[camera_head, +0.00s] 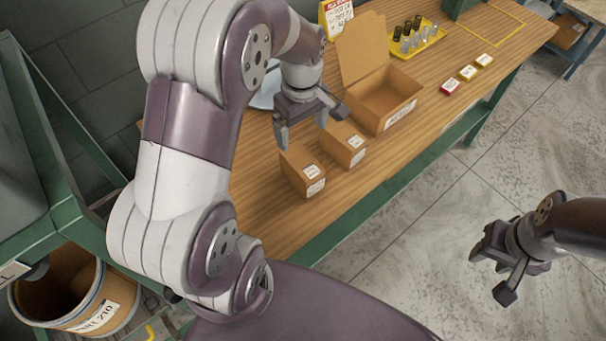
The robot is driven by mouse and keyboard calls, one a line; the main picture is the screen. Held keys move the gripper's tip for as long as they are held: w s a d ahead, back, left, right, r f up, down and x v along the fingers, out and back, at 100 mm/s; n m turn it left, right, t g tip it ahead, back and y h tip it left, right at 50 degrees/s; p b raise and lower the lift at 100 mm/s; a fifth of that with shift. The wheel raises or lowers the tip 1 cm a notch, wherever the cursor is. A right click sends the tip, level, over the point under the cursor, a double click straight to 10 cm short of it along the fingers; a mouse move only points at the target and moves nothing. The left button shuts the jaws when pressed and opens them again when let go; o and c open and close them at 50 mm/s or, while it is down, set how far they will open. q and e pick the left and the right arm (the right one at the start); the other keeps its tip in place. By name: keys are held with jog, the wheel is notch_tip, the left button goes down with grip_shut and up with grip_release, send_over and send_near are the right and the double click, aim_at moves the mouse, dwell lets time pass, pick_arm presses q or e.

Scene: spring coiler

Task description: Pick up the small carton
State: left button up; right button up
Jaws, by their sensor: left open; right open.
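Two small brown cartons with white labels stand side by side on the wooden table (262,205). The nearer small carton (303,174) is at the left, and the other small carton (344,147) is just behind it to the right. My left gripper (304,131) is open and empty, with its fingers pointing down. It appears above and behind the two small cartons, apart from them; its exact height is hard to judge. My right gripper (491,278) is open and empty, out over the floor to the right of the table.
A larger open carton (398,118) with its lid up stands right of the small cartons. Behind it, a yellow tray (433,36) holds several dark and clear cylinders. Small red and yellow boxes (467,73) lie near the table's front edge. A labelled bin (100,322) is at lower left.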

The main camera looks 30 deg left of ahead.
aim_at(302, 160)
pick_arm(q)
notch_tip(302, 160, down, 13)
jog(key=shift+s+r+p, duration=0.1)
jog(key=shift+s+p, duration=0.05)
jog(key=shift+p, duration=0.6)
jog(key=shift+f, duration=0.5)
jog(key=shift+r, duration=0.1)
jog(key=c, duration=1.5)
pick_arm(e)
jog(key=shift+r, duration=0.3)
